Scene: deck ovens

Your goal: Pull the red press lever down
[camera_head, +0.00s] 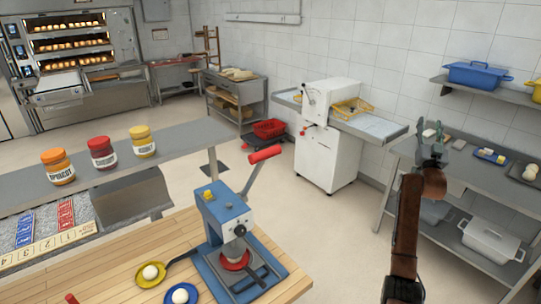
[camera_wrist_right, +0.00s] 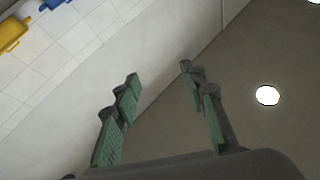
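The red press lever (camera_head: 265,154) angles up to the right from the blue-and-grey press (camera_head: 228,215) on the wooden counter. Its red grip is at the top, and nothing touches it. My right gripper (camera_head: 431,133) is raised at the right of the head view, well apart from the lever. In the right wrist view (camera_wrist_right: 160,74) its two green-padded fingers are spread, with nothing between them. The lever does not show in that view. My left gripper is not in view.
Beside the press are a yellow dish (camera_head: 184,260) and a blue dish (camera_head: 194,289), each with a white ball. Three jars (camera_head: 102,153) stand on a grey shelf behind. A steel table (camera_head: 486,178) is behind my right arm. Open floor lies between counter and white machine (camera_head: 330,140).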

